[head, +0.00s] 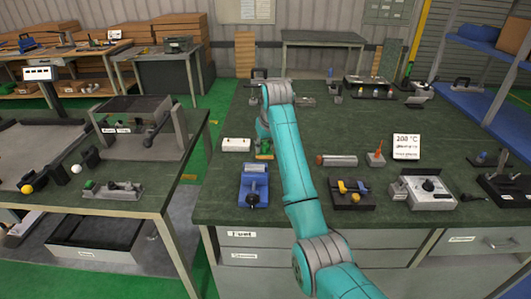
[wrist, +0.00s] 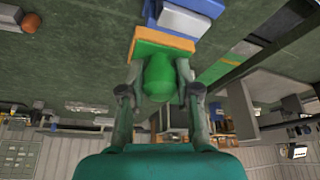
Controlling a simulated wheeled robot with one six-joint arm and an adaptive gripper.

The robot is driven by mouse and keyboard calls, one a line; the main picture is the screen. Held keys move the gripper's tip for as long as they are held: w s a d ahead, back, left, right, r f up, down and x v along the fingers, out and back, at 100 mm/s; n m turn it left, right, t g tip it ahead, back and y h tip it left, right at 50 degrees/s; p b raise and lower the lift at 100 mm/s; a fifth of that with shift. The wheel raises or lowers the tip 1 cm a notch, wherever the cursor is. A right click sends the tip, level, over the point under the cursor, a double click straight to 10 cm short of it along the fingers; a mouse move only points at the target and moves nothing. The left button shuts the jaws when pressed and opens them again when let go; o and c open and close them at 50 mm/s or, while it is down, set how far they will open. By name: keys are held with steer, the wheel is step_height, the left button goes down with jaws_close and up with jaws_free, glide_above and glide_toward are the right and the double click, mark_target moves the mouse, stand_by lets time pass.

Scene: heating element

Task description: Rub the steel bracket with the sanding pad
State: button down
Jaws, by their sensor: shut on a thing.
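The sanding pad (wrist: 165,42), a green block with an orange face and a rounded green handle (wrist: 159,75), shows in the wrist view. My gripper (wrist: 160,82) is shut on the handle, one finger on each side. In the head view the pad (head: 264,155) shows small beside my teal arm, which hides most of my gripper. A grey piece that looks like the steel bracket (head: 256,168) sits in a blue vise (head: 253,190) just in front of the pad. The wrist view shows the bracket (wrist: 186,20) right beyond the pad. I cannot tell whether they touch.
The bench top behind is partly clear.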

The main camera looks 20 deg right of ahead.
steer(key=shift+r, duration=1.55)
steer(key=shift+f, duration=0.1)
